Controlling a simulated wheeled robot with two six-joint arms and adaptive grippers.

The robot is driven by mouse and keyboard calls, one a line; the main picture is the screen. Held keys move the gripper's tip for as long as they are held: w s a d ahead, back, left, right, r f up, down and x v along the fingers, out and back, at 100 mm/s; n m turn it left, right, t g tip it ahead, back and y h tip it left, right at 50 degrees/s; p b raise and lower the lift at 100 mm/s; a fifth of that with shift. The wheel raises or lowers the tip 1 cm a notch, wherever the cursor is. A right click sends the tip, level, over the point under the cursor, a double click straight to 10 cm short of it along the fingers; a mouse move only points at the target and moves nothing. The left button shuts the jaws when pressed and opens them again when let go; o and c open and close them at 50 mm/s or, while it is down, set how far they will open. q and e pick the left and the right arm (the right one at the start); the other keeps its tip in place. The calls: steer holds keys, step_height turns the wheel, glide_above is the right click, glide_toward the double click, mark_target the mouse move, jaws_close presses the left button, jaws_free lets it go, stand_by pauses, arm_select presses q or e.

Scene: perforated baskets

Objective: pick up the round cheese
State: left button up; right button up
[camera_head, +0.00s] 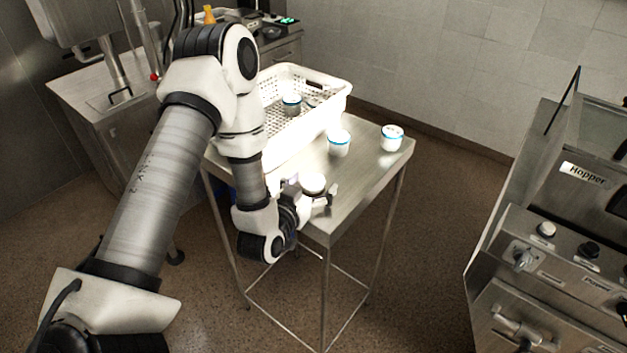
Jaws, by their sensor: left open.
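A white round piece, which looks like the round cheese (313,182), sits near the front corner of the steel table (365,180). My left gripper (314,196) is at this piece, with its fingers open and one dark fingertip showing at its right side. The gripper partly hides the piece's lower part, and I cannot tell whether the fingers touch it. Two similar white round pieces with blue bands stand farther back, one near the basket (339,143) and one at the right corner (392,138). My right gripper is out of view.
A white perforated basket (338,92) stands on the back left of the table and holds another blue-banded piece (291,104). My left arm hides part of the basket. A hopper machine (560,240) stands at the right. Open floor lies between it and the table.

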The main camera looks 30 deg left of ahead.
arm_select(q)
steer(key=shift+w, duration=0.2)
steer(key=shift+s, duration=0.15)
steer(key=shift+c, duration=0.2)
steer(key=c, duration=1.2)
